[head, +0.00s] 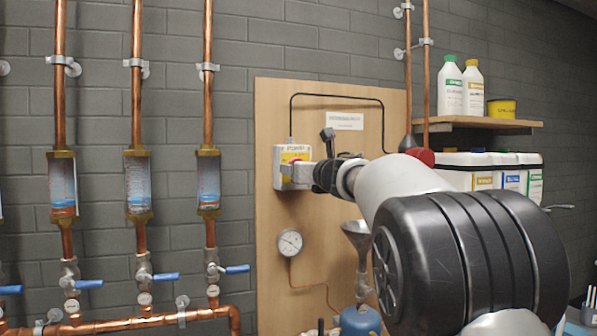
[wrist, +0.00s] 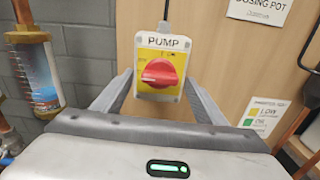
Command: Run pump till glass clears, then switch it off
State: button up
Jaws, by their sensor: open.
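The pump switch (head: 280,167) is a light box with a yellow plate on the wooden board, partly hidden by my gripper in the head view. In the wrist view the switch box (wrist: 160,62) reads PUMP and carries a red rotary knob (wrist: 160,73), its grip lying roughly sideways. My gripper (wrist: 160,88) is open, with one finger on each side of the switch box and nothing held. The sight glasses (head: 63,184), (head: 138,183) and (head: 208,181) on the copper pipes hold bluish, cloudy-looking liquid with pale specks. One sight glass (wrist: 37,77) shows at the left in the wrist view.
Blue-handled valves (head: 235,269) sit below the glasses. A pressure gauge (head: 289,243) and a metal funnel (head: 357,236) are below the switch. A shelf (head: 480,122) with bottles is at right. A black cable (head: 340,95) loops above the switch.

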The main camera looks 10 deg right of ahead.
jog(key=s+d+b, duration=0.1)
jog(key=s+b, duration=0.1)
jog(key=s, duration=0.5)
jog(key=shift+s+d, duration=0.15)
jog(key=shift+d, duration=0.05)
